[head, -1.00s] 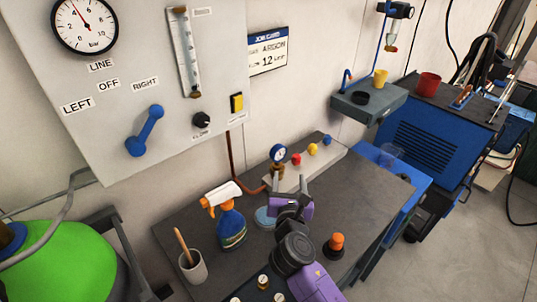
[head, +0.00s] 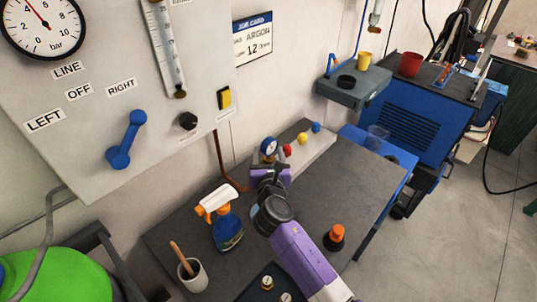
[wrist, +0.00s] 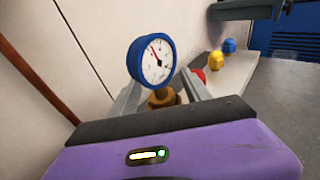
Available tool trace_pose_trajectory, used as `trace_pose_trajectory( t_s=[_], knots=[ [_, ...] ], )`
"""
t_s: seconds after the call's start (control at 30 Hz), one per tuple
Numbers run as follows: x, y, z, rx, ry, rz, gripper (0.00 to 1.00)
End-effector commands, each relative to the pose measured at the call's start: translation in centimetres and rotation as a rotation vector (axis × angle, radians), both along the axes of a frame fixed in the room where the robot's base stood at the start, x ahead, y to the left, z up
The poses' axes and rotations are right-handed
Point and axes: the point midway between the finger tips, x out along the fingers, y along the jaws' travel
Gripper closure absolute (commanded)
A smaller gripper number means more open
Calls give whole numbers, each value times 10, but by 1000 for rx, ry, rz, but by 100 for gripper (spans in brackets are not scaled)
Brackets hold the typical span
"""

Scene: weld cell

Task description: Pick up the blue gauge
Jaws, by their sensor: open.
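The blue gauge (head: 268,145) is a small round dial with a blue rim and white face, upright at the back of the grey bench. In the wrist view the gauge (wrist: 151,62) stands on a brass fitting (wrist: 162,98). My gripper (wrist: 160,92) is open, with one grey finger on each side of the brass fitting, below the dial. I cannot tell whether either finger touches it. In the head view my gripper (head: 268,168) hides the gauge's lower part.
A pale block with red, yellow (head: 303,138) and blue knobs lies right of the gauge. A spray bottle (head: 228,232), a cup with a brush (head: 192,275) and an orange-topped object (head: 335,238) stand on the bench (head: 350,190). The wall panel (head: 90,100) is at left.

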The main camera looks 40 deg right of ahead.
Motion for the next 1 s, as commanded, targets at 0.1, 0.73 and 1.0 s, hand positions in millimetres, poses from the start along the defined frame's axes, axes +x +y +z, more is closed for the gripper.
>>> trace_pose_trajectory(
  t_s=[0.1, 0.73, 1.0],
  knots=[
    [12, -10, -2, 1, -1, 0, 44],
    [17, -15, -4, 1, -1, 1, 100],
    [17, -15, -3, 0, -2, 2, 100]
  ],
)
